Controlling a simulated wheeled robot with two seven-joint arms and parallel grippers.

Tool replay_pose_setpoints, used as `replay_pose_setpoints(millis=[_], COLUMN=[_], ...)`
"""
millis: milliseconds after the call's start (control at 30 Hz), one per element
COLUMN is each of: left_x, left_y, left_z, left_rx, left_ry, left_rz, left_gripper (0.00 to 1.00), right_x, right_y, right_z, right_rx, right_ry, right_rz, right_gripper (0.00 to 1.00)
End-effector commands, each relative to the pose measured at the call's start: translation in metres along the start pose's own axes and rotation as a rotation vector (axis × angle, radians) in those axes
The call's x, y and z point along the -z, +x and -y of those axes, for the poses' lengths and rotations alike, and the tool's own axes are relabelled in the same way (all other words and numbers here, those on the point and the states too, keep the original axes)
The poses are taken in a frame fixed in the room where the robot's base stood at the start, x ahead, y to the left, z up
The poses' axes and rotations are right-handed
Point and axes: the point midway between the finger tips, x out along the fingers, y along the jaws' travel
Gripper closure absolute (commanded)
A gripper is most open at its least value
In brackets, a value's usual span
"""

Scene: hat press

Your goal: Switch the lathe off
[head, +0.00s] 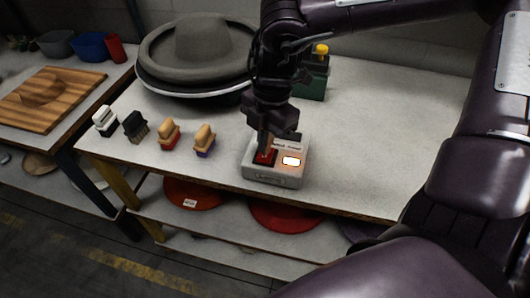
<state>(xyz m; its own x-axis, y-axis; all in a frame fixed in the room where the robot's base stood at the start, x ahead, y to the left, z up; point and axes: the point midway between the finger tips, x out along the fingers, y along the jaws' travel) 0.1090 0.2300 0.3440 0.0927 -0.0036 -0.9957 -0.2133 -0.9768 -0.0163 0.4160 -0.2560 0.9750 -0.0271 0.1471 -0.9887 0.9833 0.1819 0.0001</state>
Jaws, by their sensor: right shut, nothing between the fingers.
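A light grey switch box (274,178) sits near the front edge of the white table. It has a red button (266,157) on its left and a bright lit button (291,161) on its right. My right gripper (264,150) is shut and points down at the red button, its tips at or just above it; I cannot tell whether they touch. The lathe (195,62), a round grey platter carrying a grey felt hat (205,40), stands behind to the left, partly hidden by my right arm. My left gripper is not in view.
Several brushes (168,134) stand in a row left of the switch box. A dark green box with a yellow knob (313,80) is behind my gripper. A side table holds a wooden board (50,98). The table's right side is clear. Red discs (195,193) lie on the shelf below.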

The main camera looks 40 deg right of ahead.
Motion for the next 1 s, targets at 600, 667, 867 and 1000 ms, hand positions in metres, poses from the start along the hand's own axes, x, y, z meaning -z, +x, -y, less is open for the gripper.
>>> replay_pose_setpoints(millis=[600, 667, 867, 1000], left_x=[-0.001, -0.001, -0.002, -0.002], left_y=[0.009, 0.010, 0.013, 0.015], left_z=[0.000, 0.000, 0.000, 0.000], left_rx=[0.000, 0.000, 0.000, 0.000], left_ry=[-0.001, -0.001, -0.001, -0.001], left_rz=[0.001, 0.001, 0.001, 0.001], left_gripper=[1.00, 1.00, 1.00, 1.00], right_x=[-0.002, -0.002, -0.002, -0.003], right_y=[0.010, 0.011, 0.014, 0.016], right_z=[0.000, 0.000, 0.000, 0.000], right_rx=[0.000, 0.000, 0.000, 0.000], right_ry=[0.000, 0.000, 0.000, 0.000], right_rz=[0.000, 0.000, 0.001, 0.001], right_gripper=[1.00, 1.00, 1.00, 1.00])
